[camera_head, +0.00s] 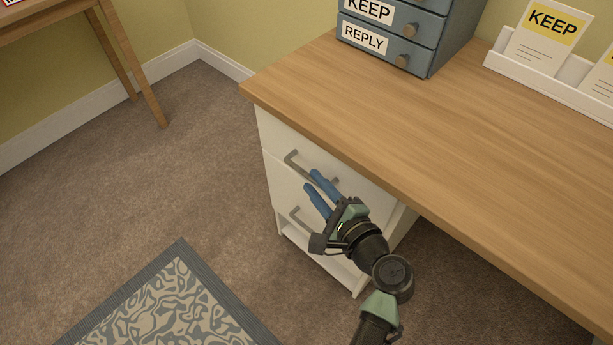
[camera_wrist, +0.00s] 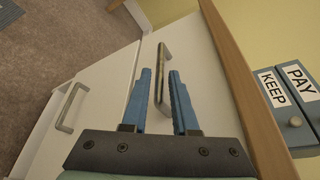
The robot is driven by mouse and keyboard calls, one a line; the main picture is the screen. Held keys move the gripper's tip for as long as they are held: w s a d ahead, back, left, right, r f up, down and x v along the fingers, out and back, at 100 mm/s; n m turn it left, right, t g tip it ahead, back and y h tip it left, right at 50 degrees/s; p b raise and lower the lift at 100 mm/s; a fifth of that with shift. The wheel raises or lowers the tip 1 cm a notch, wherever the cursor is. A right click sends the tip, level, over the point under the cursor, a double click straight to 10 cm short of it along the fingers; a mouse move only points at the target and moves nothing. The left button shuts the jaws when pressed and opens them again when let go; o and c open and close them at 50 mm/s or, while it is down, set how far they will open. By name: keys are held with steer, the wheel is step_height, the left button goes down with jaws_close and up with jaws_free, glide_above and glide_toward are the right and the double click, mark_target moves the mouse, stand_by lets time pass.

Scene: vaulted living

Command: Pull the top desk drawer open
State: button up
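The white top desk drawer (camera_head: 345,168) sits under the wooden desktop and looks shut. Its grey bar handle (camera_head: 291,160) is partly hidden by my gripper in the head view. My gripper (camera_head: 311,180) has two blue fingers and is in front of this drawer. In the wrist view, the top drawer handle (camera_wrist: 164,62) appears between the open fingers (camera_wrist: 160,72), with a gap on each side. I cannot tell how deep the bar sits between the fingertips, and no contact shows. The top drawer front (camera_wrist: 190,50) lies behind it.
A lower drawer handle (camera_head: 296,217) is just below; it also shows in the wrist view (camera_wrist: 68,108). The wooden desktop (camera_head: 440,130) overhangs the drawers and carries a blue labelled drawer box (camera_head: 430,30) and a white card holder (camera_head: 540,75).

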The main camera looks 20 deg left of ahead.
mark_target(311, 179)
steer(key=shift+b+x, duration=0.45)
steer(key=shift+x, duration=1.7)
steer(key=shift+d, duration=0.1)
jaws_close()
